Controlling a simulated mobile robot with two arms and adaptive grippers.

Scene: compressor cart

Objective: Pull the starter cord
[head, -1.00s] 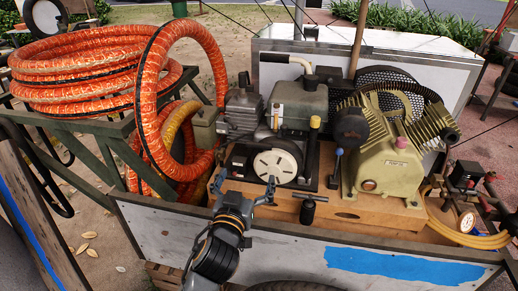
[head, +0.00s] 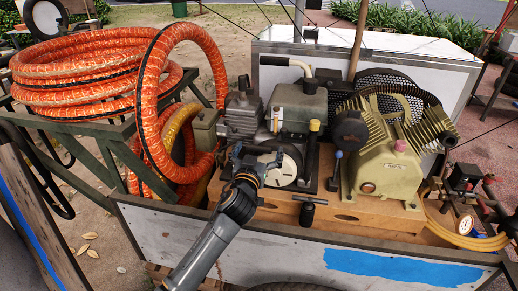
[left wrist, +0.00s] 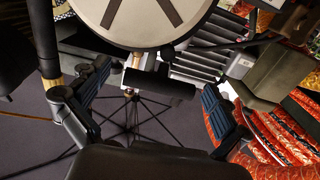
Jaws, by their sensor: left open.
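The starter cord's handle, a black cylinder (left wrist: 158,88), hangs from a short pale stem beside the round cream starter cover (left wrist: 143,20) in the left wrist view. In the head view the cover (head: 290,163) is on the front of the small engine, partly hidden by my gripper. My left gripper (head: 258,155) is in front of the cover's upper left, its two fingers spread. In the left wrist view the fingers are on either side of the handle, with clear gaps to it. My right gripper is not in view.
A finned grey cylinder (head: 240,115) sits left of the cover. Orange hose (head: 150,110) loops further left. The tan compressor (head: 385,165) is on the right. The cart's front wall (head: 290,250) is below.

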